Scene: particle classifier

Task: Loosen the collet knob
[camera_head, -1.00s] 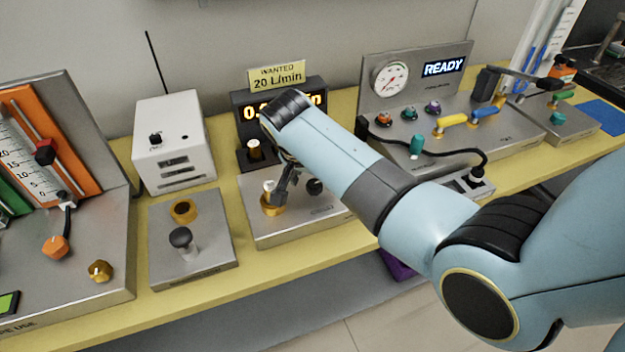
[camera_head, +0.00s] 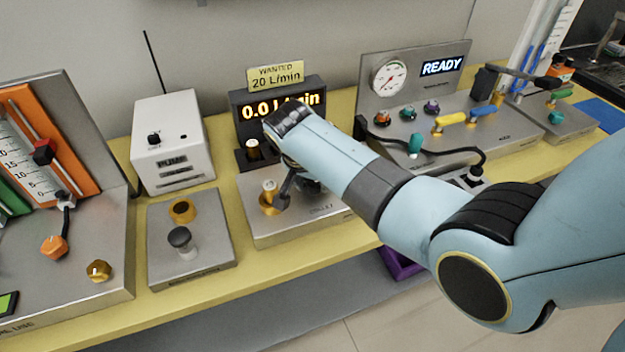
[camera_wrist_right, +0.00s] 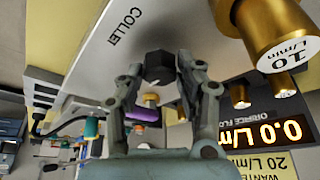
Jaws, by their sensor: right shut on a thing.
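The collet knob is a small black faceted knob (camera_wrist_right: 158,66) on the grey panel (camera_wrist_right: 105,50) lettered COLLET, in the right wrist view. My right gripper (camera_wrist_right: 160,82) has one finger on each side of it and is shut on it. In the head view the gripper (camera_head: 300,187) is low over the right part of the same panel (camera_head: 275,236), and my forearm and fingers mostly hide the knob. My left gripper is not in view.
A gold orifice piece with a white top (camera_head: 269,190) stands just left of the gripper; the right wrist view reads 10 L/min on it (camera_wrist_right: 280,45). The flow display (camera_head: 283,105) reads 0.0 L/min behind. A neighbouring panel (camera_head: 205,258) holds a black-topped knob (camera_head: 180,238).

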